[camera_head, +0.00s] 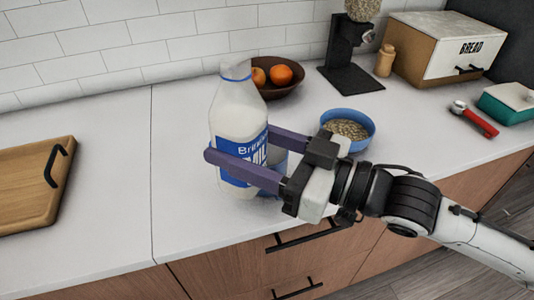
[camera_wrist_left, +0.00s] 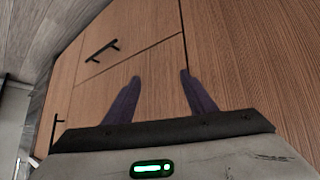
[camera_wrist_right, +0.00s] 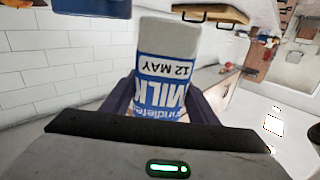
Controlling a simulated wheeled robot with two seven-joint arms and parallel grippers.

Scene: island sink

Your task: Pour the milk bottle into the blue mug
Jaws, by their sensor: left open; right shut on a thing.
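The bottle (camera_wrist_right: 168,45) also shows between the fingers in the right wrist view. A blue-grey patch, perhaps the blue mug (camera_head: 281,161), shows between the fingers just right of the bottle, mostly hidden. My left gripper (camera_wrist_left: 160,76) is open and empty in front of wooden cabinet doors, and is out of the head view.
A blue bowl of grain (camera_head: 347,121) stands just behind my right gripper. A brown fruit bowl (camera_head: 284,88), a black grinder (camera_head: 345,60) and a bread box (camera_head: 430,50) stand at the back. A cutting board (camera_head: 30,180) lies left. The counter between board and bottle is clear.

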